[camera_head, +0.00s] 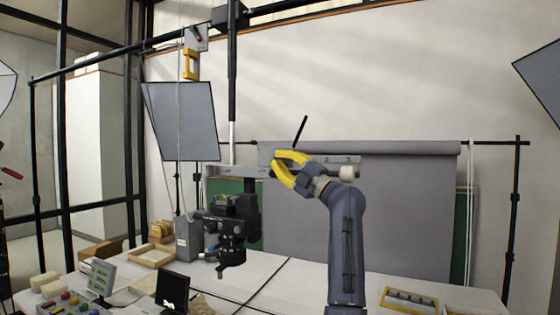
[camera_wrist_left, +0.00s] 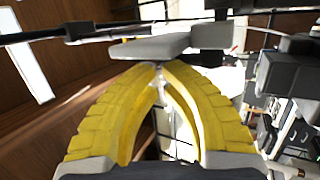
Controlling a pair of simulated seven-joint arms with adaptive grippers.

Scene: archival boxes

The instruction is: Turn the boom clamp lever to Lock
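My left gripper (camera_head: 274,162) is raised at the grey horizontal boom arm (camera_head: 340,160), with its yellow fingers pointing left. In the left wrist view its fingertips (camera_wrist_left: 158,66) come together just by a grey flat bar (camera_wrist_left: 150,47). I see nothing clearly held between them. A thin black rod (camera_head: 301,131), which looks like a lever, slants up just above the fingers in the head view. I cannot tell whether the fingers touch it. No Lock marking is readable. My right gripper is not in view.
A black camera rig (camera_head: 232,232) hangs below the boom from a vertical column (camera_head: 232,75). A white plate with a red-handled part (camera_head: 196,38) is on the upper rail. A grey backdrop (camera_head: 400,215) hangs behind. The table (camera_head: 255,285) carries a small monitor (camera_head: 172,291) and boxes.

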